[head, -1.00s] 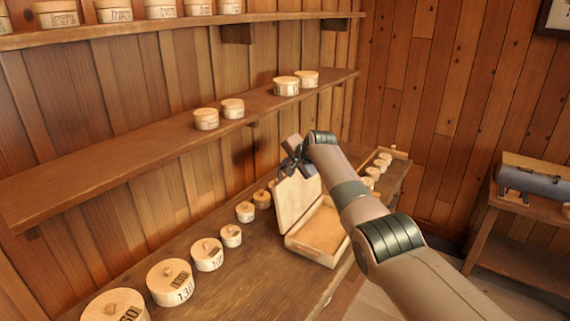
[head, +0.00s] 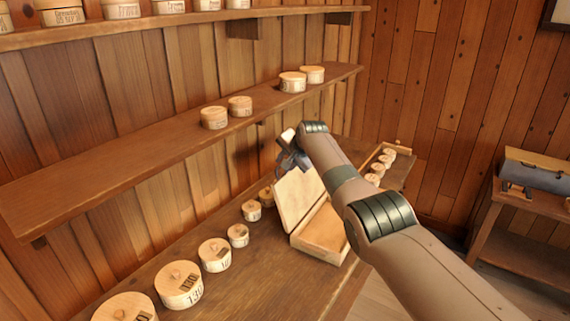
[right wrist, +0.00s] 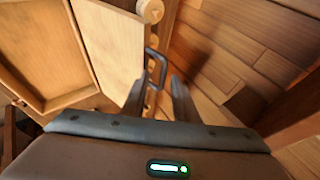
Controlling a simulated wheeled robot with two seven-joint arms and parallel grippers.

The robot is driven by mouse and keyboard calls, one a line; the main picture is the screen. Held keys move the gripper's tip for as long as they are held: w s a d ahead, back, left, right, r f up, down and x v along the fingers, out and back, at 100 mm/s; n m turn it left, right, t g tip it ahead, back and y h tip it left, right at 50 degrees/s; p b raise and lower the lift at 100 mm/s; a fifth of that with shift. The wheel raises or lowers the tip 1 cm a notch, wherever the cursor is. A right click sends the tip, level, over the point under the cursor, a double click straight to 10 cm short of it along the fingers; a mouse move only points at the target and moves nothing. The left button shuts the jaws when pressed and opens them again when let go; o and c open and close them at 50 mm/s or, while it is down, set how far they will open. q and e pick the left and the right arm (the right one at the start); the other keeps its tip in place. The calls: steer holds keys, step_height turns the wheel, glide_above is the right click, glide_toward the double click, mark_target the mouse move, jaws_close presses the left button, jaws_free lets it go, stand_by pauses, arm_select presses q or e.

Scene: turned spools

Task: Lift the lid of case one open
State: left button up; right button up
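Case one (head: 322,250) is a pale wooden case on the lower bench, with its lid (head: 297,200) standing up and leaning toward the wall. Both also show in the right wrist view, the tray-like case body (right wrist: 60,95) at left and the lid (right wrist: 112,45) beside it. My right gripper (head: 290,157) is at the lid's upper edge. The contact is blurred. My left gripper is not in view.
Round lidded boxes (head: 215,254) line the bench left of the case, and several small ones (head: 377,170) stand beyond it. A shelf (head: 150,150) with more boxes runs above. A grey cylinder (head: 535,178) lies on a side table at right.

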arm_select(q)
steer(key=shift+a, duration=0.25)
arm_select(e)
steer(key=shift+s, duration=0.1)
steer(key=shift+r, duration=0.1)
